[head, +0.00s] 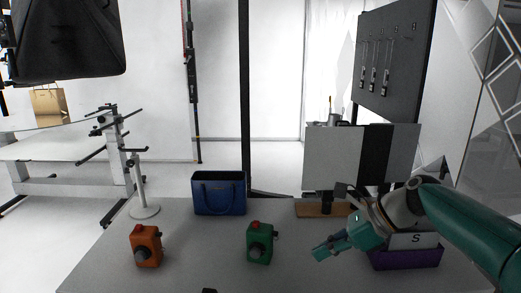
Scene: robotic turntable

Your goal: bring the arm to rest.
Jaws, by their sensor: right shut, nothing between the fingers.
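My right arm (465,225) comes in from the right, over the right part of the grey table. Its gripper (322,252) points left and down, right of the green camera-like object, with its fingers shut and nothing between them. It looks to be in the air, apart from the objects around it. My left arm and gripper are not in view.
On the grey table (200,245) stand an orange camera-like object (146,245), a green one (260,243), a blue bag (219,193), a white stand (144,210) and a grey-black panel (335,158). A purple box (407,259) with an S card is partly behind my right arm.

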